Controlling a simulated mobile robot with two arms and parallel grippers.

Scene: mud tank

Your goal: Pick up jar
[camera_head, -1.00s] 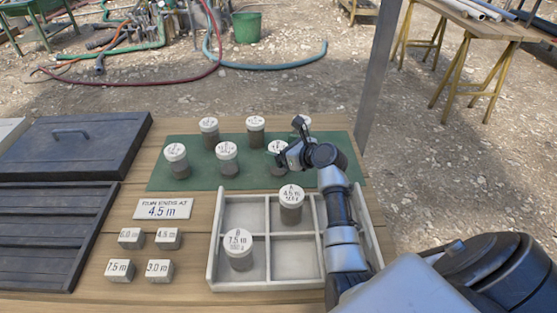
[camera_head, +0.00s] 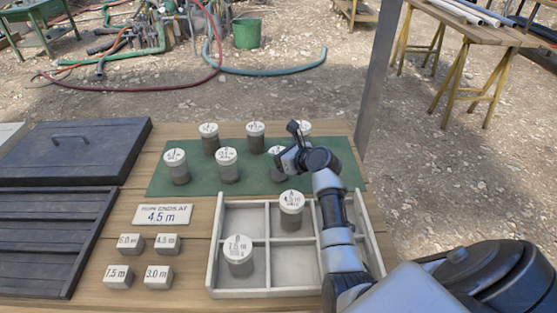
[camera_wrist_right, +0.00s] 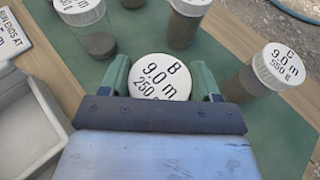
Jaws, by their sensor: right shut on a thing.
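My right gripper (camera_head: 279,162) is at the front right of the green mat. In the right wrist view its two green-lined fingers (camera_wrist_right: 160,76) are on both sides of a white-lidded jar marked B, 9.0 m, 250 (camera_wrist_right: 159,79). It is shut on this jar. The jar's body is hidden below its lid there, and in the head view the gripper covers much of the jar. I cannot tell whether the jar touches the mat. My left gripper is not in view.
Several other jars (camera_head: 228,166) stand on the green mat (camera_head: 200,184). Jar C (camera_wrist_right: 284,64) is close to the right finger. The divided tray (camera_head: 271,293) in front holds two jars (camera_head: 291,211). Small labelled blocks (camera_head: 158,277) and a 4.5 m sign (camera_head: 162,215) lie left.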

